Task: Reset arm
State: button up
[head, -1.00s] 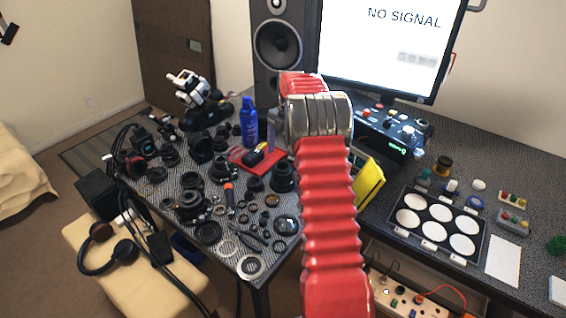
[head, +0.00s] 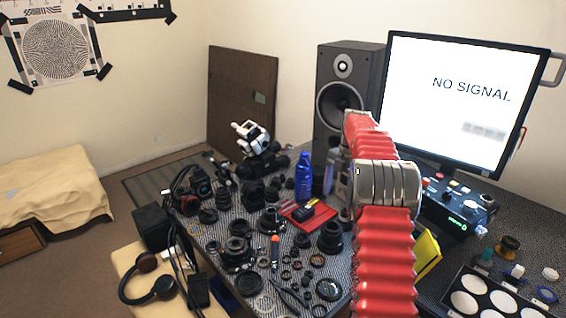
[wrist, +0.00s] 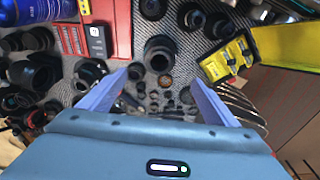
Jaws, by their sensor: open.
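My arm, with red bellows and a metal joint, rises through the right half of the head view and reaches over the desk. My gripper is hidden there behind the arm. In the wrist view my gripper (wrist: 160,98) is open, its two bluish fingers spread apart with nothing between them. It hangs over the lens-parts area of the desk. A black lens barrel (wrist: 160,52) lies beyond the fingers, and small rings and parts show below between them.
The desk holds many lens parts, a red tray (head: 297,211), a blue bottle (head: 303,176) and a yellow item (head: 428,252). A speaker (head: 345,100) and a monitor (head: 455,105) stand behind. Headphones (head: 150,280) lie on a stool at lower left. Floor is open at left.

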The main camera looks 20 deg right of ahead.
notch_tip(320, 180, down, 4)
jog(key=s+a+m, duration=0.2)
jog(key=s+m, duration=0.1)
jog(key=m, duration=0.7)
jog(key=s+a+r+m+t, duration=0.3)
jog(key=s+a+r+m, duration=0.2)
jog(key=s+a, duration=1)
jog(key=s+a+r+m+t+h, duration=0.1)
jog(key=s+a+r+m+t, duration=0.2)
jog(key=s+a+r+m, duration=0.3)
jog(key=s+a+r, duration=0.4)
jog(key=s+a, duration=0.5)
jog(key=a, duration=0.1)
jog(key=shift+s+a+r, duration=0.25)
jog(key=shift+s+r, duration=0.1)
jog(key=shift+r, duration=0.05)
jog(key=shift+d, duration=0.1)
